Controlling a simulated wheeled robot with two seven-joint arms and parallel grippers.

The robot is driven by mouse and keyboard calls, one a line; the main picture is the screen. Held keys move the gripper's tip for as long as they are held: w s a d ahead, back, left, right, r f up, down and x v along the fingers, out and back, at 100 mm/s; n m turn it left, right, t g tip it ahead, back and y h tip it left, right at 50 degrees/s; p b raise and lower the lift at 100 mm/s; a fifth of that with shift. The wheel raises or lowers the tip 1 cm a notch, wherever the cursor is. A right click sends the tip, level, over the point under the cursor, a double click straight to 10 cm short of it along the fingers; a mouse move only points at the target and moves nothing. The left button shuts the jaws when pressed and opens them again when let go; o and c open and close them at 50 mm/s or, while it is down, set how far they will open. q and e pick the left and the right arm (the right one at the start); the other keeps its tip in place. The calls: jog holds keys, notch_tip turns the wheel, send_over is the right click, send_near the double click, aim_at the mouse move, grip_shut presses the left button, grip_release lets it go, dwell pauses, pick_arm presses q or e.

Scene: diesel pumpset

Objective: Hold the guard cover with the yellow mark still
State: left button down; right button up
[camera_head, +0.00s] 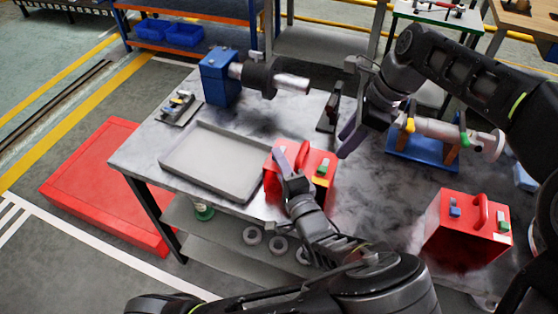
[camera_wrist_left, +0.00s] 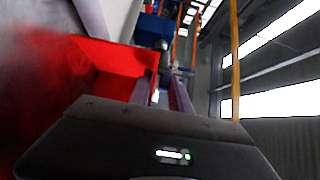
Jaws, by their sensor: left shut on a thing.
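A red guard cover (camera_head: 320,161) with a yellow mark (camera_head: 321,182) and a green mark stands beside the grey tray on the bench. My left gripper (camera_head: 291,160) is over its top, shut on the cover at about its handle; the grip itself is partly hidden. In the left wrist view a red surface (camera_wrist_left: 115,60) lies close beside the fingers (camera_wrist_left: 168,95). My right gripper (camera_head: 352,128) hangs above the bench, beyond and right of this cover, apart from it. Its finger spacing is unclear.
A second red cover (camera_head: 465,235) with a handle and a blue mark stands at the right. A grey tray (camera_head: 190,178) lies at the left. Behind are a blue pump unit (camera_head: 220,80) and a shaft on a blue stand (camera_head: 422,150). A red platform (camera_head: 95,190) is on the floor.

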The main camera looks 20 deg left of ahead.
dwell(0.8)
pick_arm(q)
jog(key=c, duration=1.4)
grip_release()
jog(key=shift+o, duration=0.2)
grip_shut()
